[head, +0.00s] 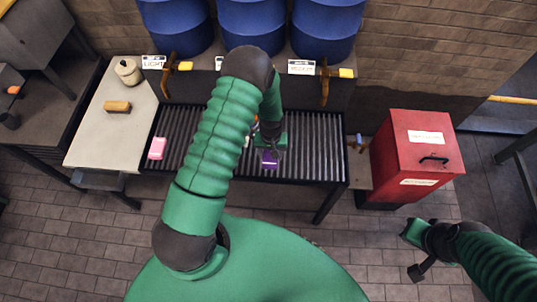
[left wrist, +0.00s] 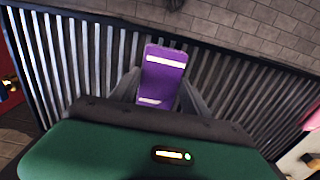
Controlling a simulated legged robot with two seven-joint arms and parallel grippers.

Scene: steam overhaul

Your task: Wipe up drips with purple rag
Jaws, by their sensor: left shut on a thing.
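The purple rag (head: 269,161) is at the front part of the slatted grate table (head: 318,150), below my left gripper (head: 268,152). In the left wrist view the purple rag (left wrist: 165,72), a block-like piece with pale bands, stands between the two grey fingers of my left gripper (left wrist: 160,95), which is shut on it. The dark slats lie just beyond it; whether it touches them is unclear. No drips can be made out; my left arm hides the middle of the grate. My right gripper (head: 418,250) hangs over the floor at right, empty, its fingers unclear.
A pink block (head: 157,148) lies at the grate's left end. A pale side table (head: 95,135) holds a tan block (head: 117,106) and a lidded pot (head: 128,72). Blue drums (head: 325,28) with taps line the back. A red bin (head: 415,150) stands right.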

